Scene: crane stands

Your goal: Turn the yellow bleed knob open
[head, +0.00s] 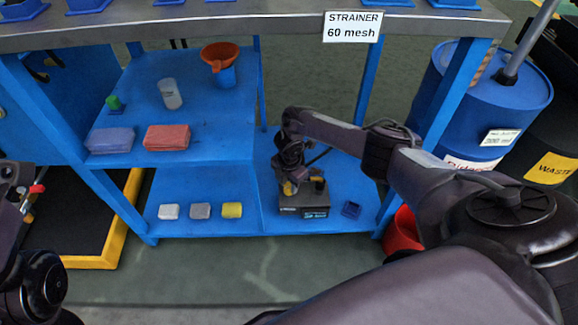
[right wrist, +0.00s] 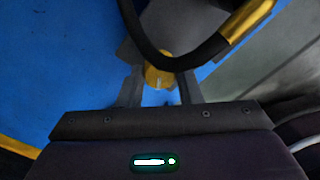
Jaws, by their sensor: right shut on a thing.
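The yellow bleed knob (right wrist: 160,76) sits between the two fingers of my right gripper (right wrist: 161,92) in the right wrist view. The gripper is shut on it. In the head view the knob (head: 289,188) shows as a small yellow spot on a dark box-shaped unit (head: 303,212) on the lower blue shelf. My right gripper (head: 291,180) reaches down to it there, and the arm hides part of the unit. A dark hose curves just past the knob in the right wrist view. My left gripper is not clearly seen; only part of my left arm shows at the left edge.
A red container (head: 403,232) and blue drum (head: 490,95) stand at the right. A blue upright is beside the unit.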

